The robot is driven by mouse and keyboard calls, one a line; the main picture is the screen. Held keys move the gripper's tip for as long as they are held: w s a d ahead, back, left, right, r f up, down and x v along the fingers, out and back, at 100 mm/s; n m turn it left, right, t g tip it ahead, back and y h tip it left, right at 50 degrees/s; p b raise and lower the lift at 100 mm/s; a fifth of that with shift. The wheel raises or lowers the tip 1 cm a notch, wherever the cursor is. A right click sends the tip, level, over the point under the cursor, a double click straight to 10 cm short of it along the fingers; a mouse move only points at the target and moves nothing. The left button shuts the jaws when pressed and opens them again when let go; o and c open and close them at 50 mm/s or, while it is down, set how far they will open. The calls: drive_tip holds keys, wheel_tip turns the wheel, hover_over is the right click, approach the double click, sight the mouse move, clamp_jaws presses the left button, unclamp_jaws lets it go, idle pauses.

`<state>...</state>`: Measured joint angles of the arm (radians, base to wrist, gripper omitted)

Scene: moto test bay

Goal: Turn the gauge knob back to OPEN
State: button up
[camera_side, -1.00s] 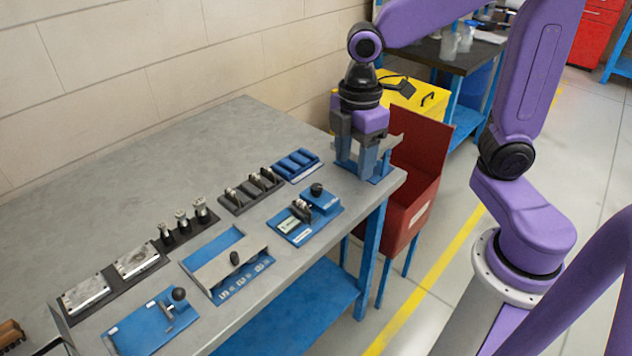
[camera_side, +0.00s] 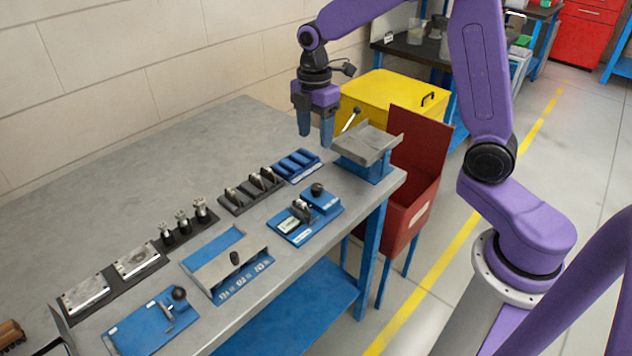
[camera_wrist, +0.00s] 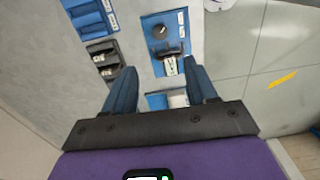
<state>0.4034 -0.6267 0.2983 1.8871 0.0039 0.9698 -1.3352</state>
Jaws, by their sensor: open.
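The black gauge knob (camera_side: 317,189) sits on a raised blue block of a blue plate (camera_side: 283,224) near the bench's front right edge. A small metal part and a pale block sit beside it on the plate. In the wrist view the round knob (camera_wrist: 160,31) shows near the top, ahead of my fingers; its markings are too small to read. My gripper (camera_side: 315,138) is open and empty, pointing down, raised above the bench's back right part, apart from the knob. The wrist view shows its two blue fingers (camera_wrist: 162,72) spread wide.
A tilted grey tray (camera_side: 367,143) with a black-tipped lever stands at the bench's right end. A blue rack (camera_side: 297,165) and a dark rack (camera_side: 236,205) lie left of the knob plate. A red bin (camera_side: 424,190) stands off the right edge. The back of the bench is clear.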

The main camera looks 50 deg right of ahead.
sight(316, 187)
wheel_tip(316, 187, down, 15)
drive_tip(key=shift+s+r, duration=0.15)
drive_tip(key=shift+r, duration=0.05)
idle(0.4)
drive_tip(key=c, duration=1.1)
drive_tip(key=shift+o, duration=0.2)
